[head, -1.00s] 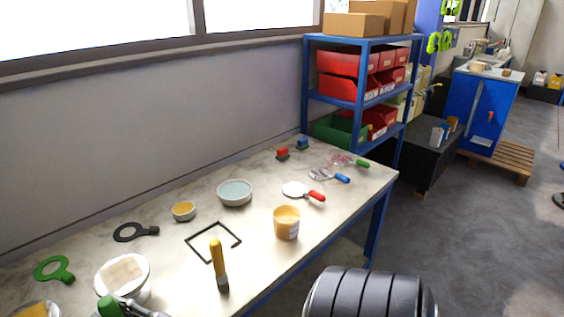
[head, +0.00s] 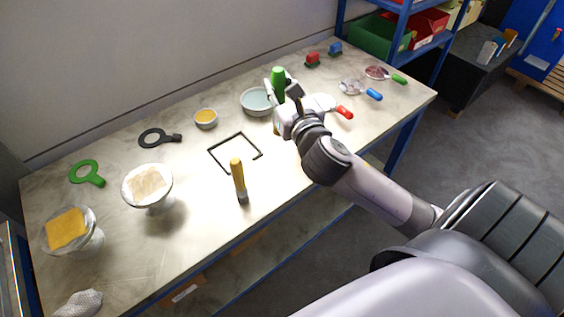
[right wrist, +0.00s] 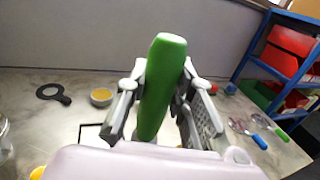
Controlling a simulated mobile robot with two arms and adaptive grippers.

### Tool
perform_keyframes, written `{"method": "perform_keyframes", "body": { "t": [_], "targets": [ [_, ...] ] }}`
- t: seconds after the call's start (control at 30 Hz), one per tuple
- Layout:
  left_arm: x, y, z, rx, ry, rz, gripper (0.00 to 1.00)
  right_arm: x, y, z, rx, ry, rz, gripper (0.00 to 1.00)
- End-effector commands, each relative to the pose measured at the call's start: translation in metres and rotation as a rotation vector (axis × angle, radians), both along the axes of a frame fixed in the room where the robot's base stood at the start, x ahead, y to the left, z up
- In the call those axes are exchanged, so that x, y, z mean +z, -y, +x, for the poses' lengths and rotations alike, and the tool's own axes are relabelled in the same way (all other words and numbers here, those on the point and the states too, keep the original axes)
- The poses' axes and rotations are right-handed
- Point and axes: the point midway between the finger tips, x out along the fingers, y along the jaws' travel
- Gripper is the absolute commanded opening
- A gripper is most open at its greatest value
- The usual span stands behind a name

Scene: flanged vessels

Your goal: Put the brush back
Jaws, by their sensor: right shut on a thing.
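My right gripper (head: 278,100) is shut on an upright green handle (head: 277,84), likely the brush's. The lower end of this brush is hidden by the gripper and arm. In the right wrist view the green handle (right wrist: 163,85) stands between the two fingers (right wrist: 158,100), leaning slightly. A second brush-like tool with a yellow handle (head: 237,172) and dark lower end stands upright on the table, left of my right arm. An open black square outline (head: 213,153) lies on the table left of the gripper. My left gripper is out of view.
A white bowl (head: 248,103) stands just behind the gripper, with a small yellow-filled bowl (head: 206,118) to its left. Two flanged vessels (head: 153,205) (head: 97,236) stand at left. Red and blue-handled tools (head: 344,112) (head: 374,94) lie right.

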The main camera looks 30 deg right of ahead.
Motion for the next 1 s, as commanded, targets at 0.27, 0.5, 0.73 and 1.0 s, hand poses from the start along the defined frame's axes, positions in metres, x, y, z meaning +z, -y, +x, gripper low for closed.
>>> {"method": "perform_keyframes", "body": {
  "t": [0.27,0.5,0.73,1.0],
  "targets": [
    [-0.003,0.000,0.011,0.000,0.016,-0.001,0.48,-0.041,0.010,0.003,-0.019,-0.009,0.010,0.00],
    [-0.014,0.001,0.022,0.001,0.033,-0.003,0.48,-0.107,0.009,0.002,-0.019,-0.007,0.010,0.00],
    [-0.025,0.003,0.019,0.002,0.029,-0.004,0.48,-0.149,0.008,0.003,-0.016,-0.002,0.008,0.00],
    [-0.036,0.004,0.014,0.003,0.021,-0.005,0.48,-0.179,0.008,0.003,-0.017,-0.003,0.009,0.00]
  ]
}}
